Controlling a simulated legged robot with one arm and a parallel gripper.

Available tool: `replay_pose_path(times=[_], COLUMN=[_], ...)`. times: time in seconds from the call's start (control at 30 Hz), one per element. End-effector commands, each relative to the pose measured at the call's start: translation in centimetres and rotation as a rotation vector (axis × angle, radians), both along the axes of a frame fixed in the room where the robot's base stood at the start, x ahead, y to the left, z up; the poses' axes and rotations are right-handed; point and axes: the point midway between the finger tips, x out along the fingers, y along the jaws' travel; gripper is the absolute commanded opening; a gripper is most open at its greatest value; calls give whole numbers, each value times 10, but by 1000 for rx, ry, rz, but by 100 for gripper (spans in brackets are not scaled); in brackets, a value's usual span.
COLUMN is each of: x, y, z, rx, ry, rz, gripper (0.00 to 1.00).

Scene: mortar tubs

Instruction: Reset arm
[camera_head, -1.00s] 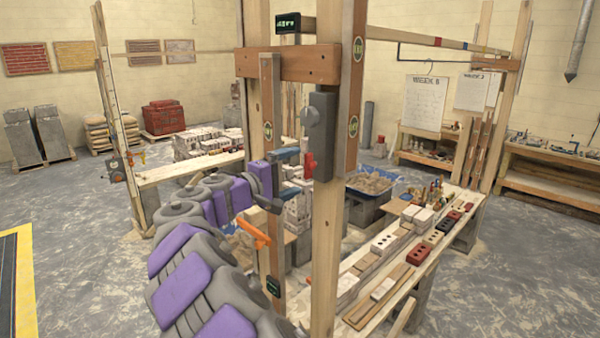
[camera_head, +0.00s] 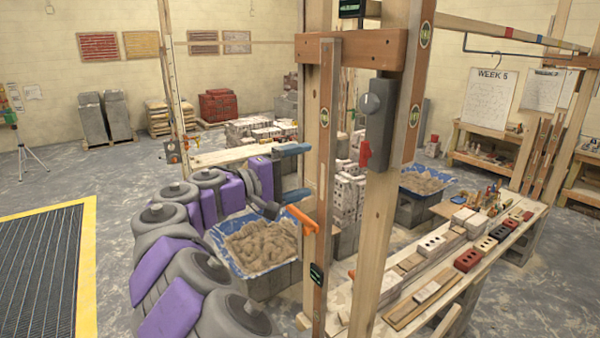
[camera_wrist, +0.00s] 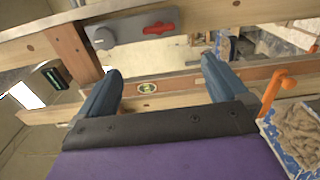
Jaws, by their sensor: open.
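My gripper (camera_head: 296,172) is open and empty, its two blue fingers apart, one above the other in the head view.
An orange handle (camera_head: 302,219) is just below my gripper, close to the wooden post (camera_head: 325,110). A blue-lined tub of mortar (camera_head: 230,266) stands beside my arm. A plank bench (camera_head: 440,292) with bricks is at right. The floor at left is open, with a yellow-edged grate (camera_head: 90,240).

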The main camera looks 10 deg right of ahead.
Motion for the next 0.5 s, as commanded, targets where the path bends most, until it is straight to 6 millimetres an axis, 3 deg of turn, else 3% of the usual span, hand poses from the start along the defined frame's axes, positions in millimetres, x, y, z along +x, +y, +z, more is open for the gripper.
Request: replay_pose_path(times=[0.17, 0.27, 0.37, 0.5], x=[-5, -24, -60, -125], y=[-7, -31, -70, -118], z=[-3, -16, -41, -99], rx=[12, 61, 161, 362], ry=[2, 10, 27, 58], rz=[-14, -62, -142, -254], gripper=[100, 100, 100, 100])
